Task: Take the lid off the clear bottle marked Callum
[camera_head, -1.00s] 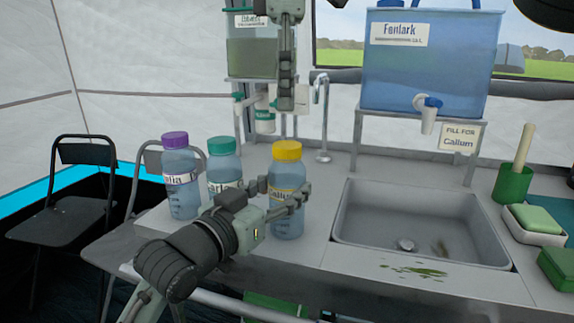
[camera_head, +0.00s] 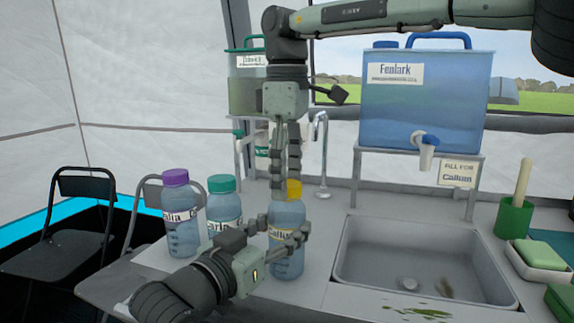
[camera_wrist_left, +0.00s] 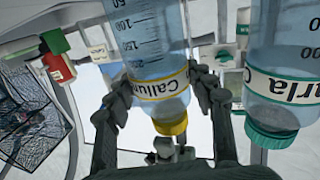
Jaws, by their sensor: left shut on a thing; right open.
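The clear Callum bottle (camera_head: 287,264) stands upright on the counter at the front, with a yellow lid (camera_head: 294,188) on top. In the left wrist view it appears upside down, its Callum label (camera_wrist_left: 162,86) and yellow lid (camera_wrist_left: 172,127) in sight. My left gripper (camera_head: 284,234) is shut around the bottle's body near the label. My right gripper (camera_head: 286,184) points down from above, open, with its fingertips at the height of the lid and partly hiding it. I cannot tell whether the fingers touch the lid.
A Carla bottle (camera_head: 223,207) with a green lid and a bottle with a purple lid (camera_head: 179,212) stand close on the left. The sink (camera_head: 345,262) is to the right. A blue Fenlark tank (camera_head: 425,105) and a tap (camera_head: 321,150) are behind.

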